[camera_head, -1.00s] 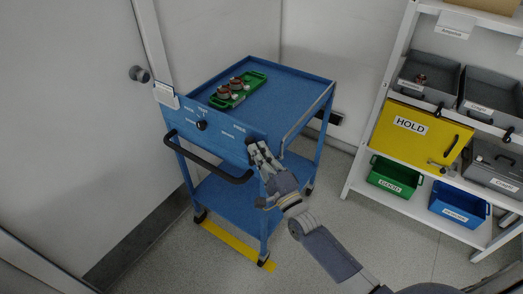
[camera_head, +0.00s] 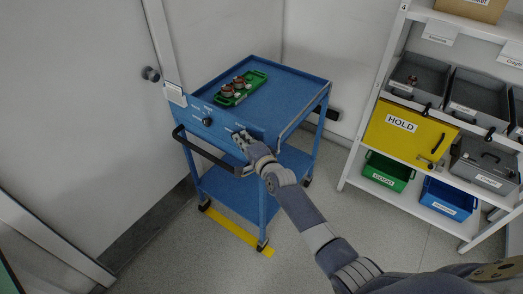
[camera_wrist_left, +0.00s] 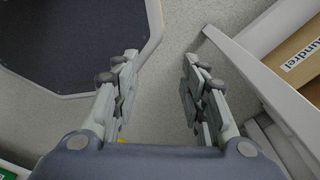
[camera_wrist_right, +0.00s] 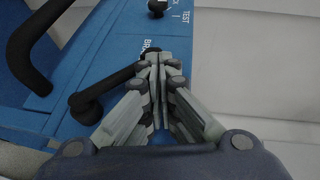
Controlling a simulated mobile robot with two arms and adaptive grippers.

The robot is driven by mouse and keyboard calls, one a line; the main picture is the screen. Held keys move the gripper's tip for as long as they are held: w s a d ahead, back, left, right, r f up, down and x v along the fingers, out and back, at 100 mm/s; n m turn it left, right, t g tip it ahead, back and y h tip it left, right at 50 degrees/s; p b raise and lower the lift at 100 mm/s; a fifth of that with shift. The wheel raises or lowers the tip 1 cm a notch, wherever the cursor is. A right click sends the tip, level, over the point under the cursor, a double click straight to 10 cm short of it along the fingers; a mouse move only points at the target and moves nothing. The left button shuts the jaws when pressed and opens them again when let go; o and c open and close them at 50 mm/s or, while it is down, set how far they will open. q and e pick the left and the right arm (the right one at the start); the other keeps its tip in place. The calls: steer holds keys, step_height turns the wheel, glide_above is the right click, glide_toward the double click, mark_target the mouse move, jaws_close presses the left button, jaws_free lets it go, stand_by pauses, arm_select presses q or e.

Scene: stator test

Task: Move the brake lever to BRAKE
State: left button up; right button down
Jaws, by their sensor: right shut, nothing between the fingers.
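The blue cart (camera_head: 290,80) carries a front panel with a small black knob (camera_head: 207,122) and white labels. The black brake lever (camera_wrist_right: 100,92) shows in the right wrist view, running from its rounded end at lower left up towards my fingertips. A partly covered label starting "BRA" (camera_wrist_right: 147,45) is just beyond them. My right gripper (camera_wrist_right: 160,62) is shut and empty, its tips at or beside the lever's upper part; contact cannot be told. In the head view my right gripper (camera_head: 241,136) hides the lever. My left gripper (camera_wrist_left: 160,60) is open and empty, away from the cart.
A green tray (camera_head: 262,76) with brown-and-white parts lies on the cart top. The black cart handle (camera_head: 205,155) juts out in front of the panel. A shelf rack with a yellow HOLD box (camera_head: 380,120) and several bins stands at right. Floor lies clear between.

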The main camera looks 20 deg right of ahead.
steer(key=shift+w+a+f+g+b, duration=0.1)
steer(key=shift+w+a+f+g, duration=0.05)
steer(key=shift+w+a+f, duration=0.2)
steer(key=shift+w+a+f+g+b, duration=0.1)
steer(key=shift+w+a+g, duration=0.15)
steer(key=shift+w, duration=0.25)
steer(key=shift+w+a+f+g+b, duration=0.1)
steer(key=shift+w+a+f, duration=0.2)
steer(key=shift+w, duration=0.1)
steer(key=shift+w+a+f, duration=0.1)
steer(key=shift+w, duration=0.05)
steer(key=shift+w+a+f+b, duration=0.15)
steer(key=shift+w+f+b, duration=0.15)
steer(key=shift+b, duration=0.35)
arm_select(q)
steer(key=shift+w+f+b, duration=0.2)
steer(key=shift+w+f, duration=0.15)
steer(key=shift+f, duration=0.3)
steer(key=shift+w+f+b, duration=0.2)
steer(key=shift+w+f, duration=0.15)
steer(key=shift+f, duration=0.25)
arm_select(e)
steer(key=shift+w+a+f, duration=0.2)
steer(key=shift+f, duration=0.15)
